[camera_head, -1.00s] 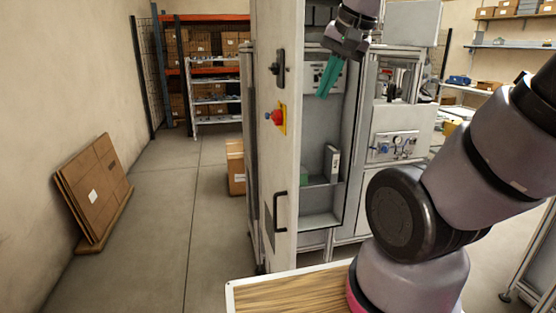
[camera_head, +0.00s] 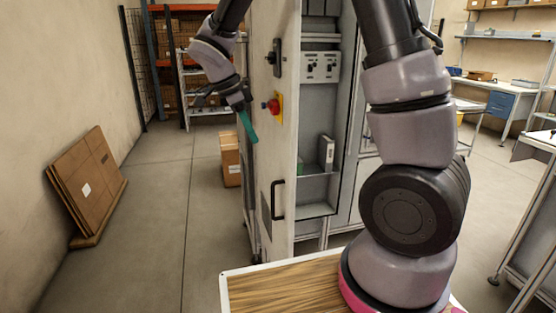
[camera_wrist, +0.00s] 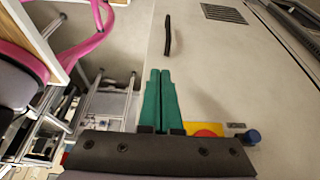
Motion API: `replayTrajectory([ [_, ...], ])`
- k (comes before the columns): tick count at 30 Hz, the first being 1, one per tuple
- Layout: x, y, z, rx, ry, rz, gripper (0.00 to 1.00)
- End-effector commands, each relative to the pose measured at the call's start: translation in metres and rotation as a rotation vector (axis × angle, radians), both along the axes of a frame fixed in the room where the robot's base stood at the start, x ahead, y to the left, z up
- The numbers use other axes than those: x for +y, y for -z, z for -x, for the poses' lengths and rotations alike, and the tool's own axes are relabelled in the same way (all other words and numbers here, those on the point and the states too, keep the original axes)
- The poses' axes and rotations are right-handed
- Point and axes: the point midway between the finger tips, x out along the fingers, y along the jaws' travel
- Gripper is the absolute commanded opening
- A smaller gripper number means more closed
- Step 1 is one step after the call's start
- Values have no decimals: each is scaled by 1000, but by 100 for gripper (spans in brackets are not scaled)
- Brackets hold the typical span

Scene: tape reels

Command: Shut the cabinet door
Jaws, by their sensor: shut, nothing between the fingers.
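The cabinet door (camera_head: 276,150) stands open, swung out toward me, with its outer face to the left. It carries a black handle (camera_head: 277,199), a red knob on a yellow plate (camera_head: 275,106) and a dark latch (camera_head: 275,58). The open cabinet (camera_head: 318,110) shows shelves and a control panel inside. My gripper (camera_head: 250,138) is on the outer side of the door, fingers shut and empty, pointing down near the red knob. In the wrist view the green fingers (camera_wrist: 160,100) lie in front of the door face, with the handle (camera_wrist: 168,36) beyond them. Contact with the door cannot be told.
A wooden-topped surface (camera_head: 285,288) is close in front of me. A cardboard box (camera_head: 231,160) stands on the floor left of the cabinet. Flat cardboard (camera_head: 88,185) leans on the left wall. The floor between is clear.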

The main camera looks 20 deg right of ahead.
Motion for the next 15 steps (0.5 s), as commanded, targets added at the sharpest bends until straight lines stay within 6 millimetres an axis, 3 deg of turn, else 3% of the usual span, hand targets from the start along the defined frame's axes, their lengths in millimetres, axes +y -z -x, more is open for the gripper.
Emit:
replayTrajectory([
  [5, -11, 24, 1, 5, 2, 1, 0],
  [15, -38, 90, 0, 5, 2, 0, 0],
])
